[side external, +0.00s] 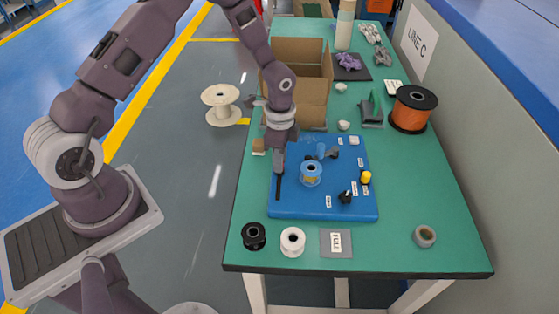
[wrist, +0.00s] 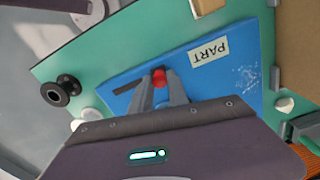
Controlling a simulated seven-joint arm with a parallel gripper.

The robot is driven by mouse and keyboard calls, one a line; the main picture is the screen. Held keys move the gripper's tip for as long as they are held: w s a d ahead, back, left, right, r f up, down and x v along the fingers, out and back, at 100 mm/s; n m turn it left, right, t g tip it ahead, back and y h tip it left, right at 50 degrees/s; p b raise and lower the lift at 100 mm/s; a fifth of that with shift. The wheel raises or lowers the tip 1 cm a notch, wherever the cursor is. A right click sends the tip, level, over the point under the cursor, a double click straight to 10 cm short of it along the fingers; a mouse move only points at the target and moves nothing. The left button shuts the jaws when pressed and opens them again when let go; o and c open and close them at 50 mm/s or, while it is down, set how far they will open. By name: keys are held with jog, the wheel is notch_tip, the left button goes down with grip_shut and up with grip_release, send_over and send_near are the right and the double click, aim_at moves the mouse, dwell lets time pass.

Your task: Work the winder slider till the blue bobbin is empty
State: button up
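The blue winder board (side external: 350,209) lies on the green table. The blue bobbin (side external: 311,175) stands near its middle; how much is wound on it is too small to tell. A dark slot (side external: 278,189) runs along the board's left side. My gripper (side external: 279,172) points down over the slot's far part. In the wrist view, the red slider knob (wrist: 160,77) sits between my two fingertips, which appear to touch it on both sides.
A black knob (side external: 345,197) and a yellow knob (side external: 366,178) stand on the board's right. A black spool (side external: 254,236), a white spool (side external: 292,241) and a "FULL" plate (side external: 336,243) lie in front. A cardboard box (side external: 313,98) and an orange reel (side external: 411,110) stand behind.

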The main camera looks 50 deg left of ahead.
jog(key=o, duration=0.4)
jog(key=shift+w+a+r, duration=0.1)
jog(key=shift+w+a, duration=0.15)
jog(key=shift+w, duration=0.05)
jog(key=shift+c, duration=0.2)
jog(key=shift+o, duration=0.4)
jog(key=shift+s, duration=0.1)
notch_tip(320, 180, up, 7)
